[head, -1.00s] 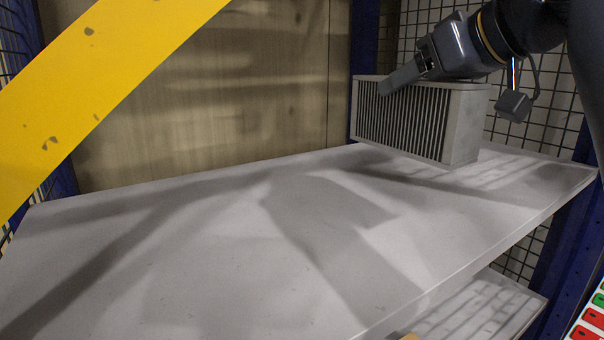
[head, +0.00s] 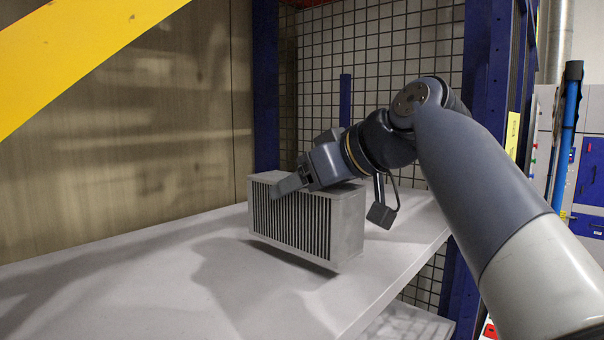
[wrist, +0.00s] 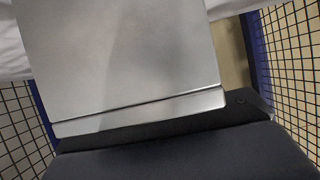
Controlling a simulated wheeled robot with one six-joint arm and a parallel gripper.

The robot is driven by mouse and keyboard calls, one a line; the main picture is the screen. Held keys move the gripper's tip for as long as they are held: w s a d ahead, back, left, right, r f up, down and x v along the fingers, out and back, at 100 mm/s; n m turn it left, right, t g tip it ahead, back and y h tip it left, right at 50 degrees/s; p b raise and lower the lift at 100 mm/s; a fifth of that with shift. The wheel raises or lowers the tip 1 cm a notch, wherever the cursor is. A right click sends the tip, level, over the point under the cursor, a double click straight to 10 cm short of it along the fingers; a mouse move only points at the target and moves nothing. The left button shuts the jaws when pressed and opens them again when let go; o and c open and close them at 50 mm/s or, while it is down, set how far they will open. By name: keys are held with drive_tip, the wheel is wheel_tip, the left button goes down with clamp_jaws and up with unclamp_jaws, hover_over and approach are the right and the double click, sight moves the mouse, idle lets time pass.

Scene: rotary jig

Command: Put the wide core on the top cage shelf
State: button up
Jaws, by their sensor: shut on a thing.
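The wide core (head: 306,222) is a grey box with dark vertical fins on its long face. In the head view it is just over the right part of the top cage shelf (head: 150,290), a pale grey board. It looks slightly tilted, and I cannot tell whether its lower edge touches the shelf. My gripper (head: 288,186) is shut on the core's upper edge from the right. In the wrist view the core's smooth grey side (wrist: 120,60) fills the upper middle and hides most of what lies beyond.
A wooden panel (head: 130,140) backs the shelf, and wire mesh (head: 390,50) with blue posts (head: 266,90) stands behind and to the right. A yellow beam (head: 70,50) crosses the upper left. The shelf's left and middle are clear. A lower shelf (head: 405,325) shows below.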

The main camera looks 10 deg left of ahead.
sight(343, 188)
drive_tip(key=shift+f, duration=1.6)
drive_tip(key=shift+f, duration=0.1)
drive_tip(key=shift+f, duration=0.1)
drive_tip(key=o, duration=1.8)
drive_tip(key=shift+c, duration=0.2)
drive_tip(key=b+v, duration=0.1)
drive_tip(key=v, duration=1.1)
drive_tip(key=shift+s+b, duration=0.1)
drive_tip(key=shift+b, duration=0.25)
